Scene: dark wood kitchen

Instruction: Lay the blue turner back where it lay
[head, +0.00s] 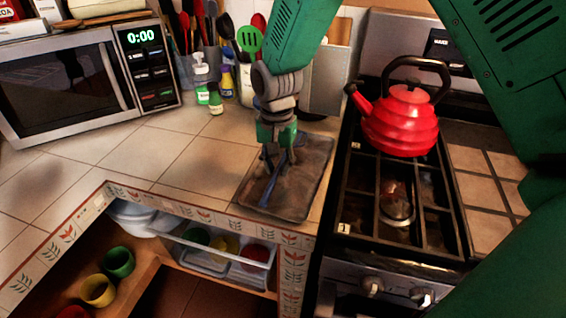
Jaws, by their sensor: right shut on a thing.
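The blue turner (270,186) is a thin blue strip slanting down and to the left over the dark tray (309,183) on the tiled counter. My right gripper (281,160) points down over the tray and is shut on the turner near its upper part. The fingers hide part of the turner. Its lower end is at or just above the tray surface; I cannot tell whether it touches. My left gripper is not in the head view.
The stove with a red kettle (401,121) stands close to the right of the tray. Utensils, bottles and a cutting board (328,85) stand behind it. A microwave (76,84) is at the left. An open drawer (213,262) is below; the tiles left of the tray are clear.

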